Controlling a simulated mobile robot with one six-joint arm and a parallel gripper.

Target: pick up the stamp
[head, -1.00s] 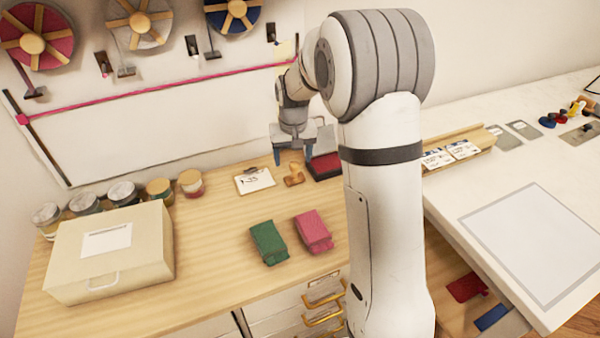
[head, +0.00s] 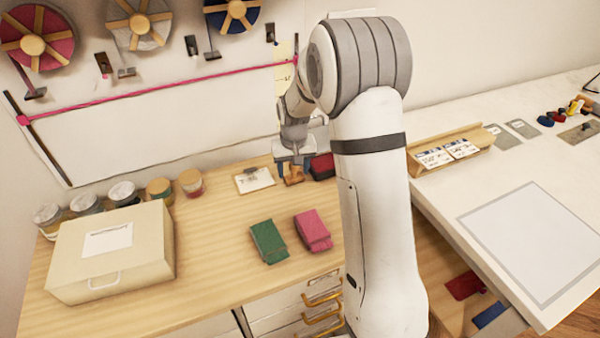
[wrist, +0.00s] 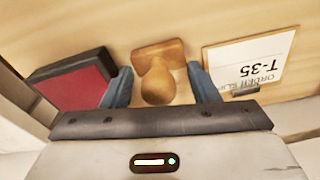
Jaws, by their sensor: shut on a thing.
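The wooden stamp (head: 294,178) stands upright on the wooden worktop, between a card and a red ink pad. In the wrist view the stamp (wrist: 158,84) shows its rounded handle toward the camera and its wider base beyond. My gripper (wrist: 159,70) has one blue-grey finger on each side of the stamp and is shut on it. In the head view my gripper (head: 293,169) is low over the worktop at the stamp, which it partly hides. I see no clear gap under the stamp.
The red ink pad (wrist: 76,84) is close beside the left finger, and the card marked T-35 (wrist: 250,62) is close on the right. Green (head: 268,242) and pink (head: 313,230) bundles lie nearer. A cream box (head: 112,257) and several jars stand left.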

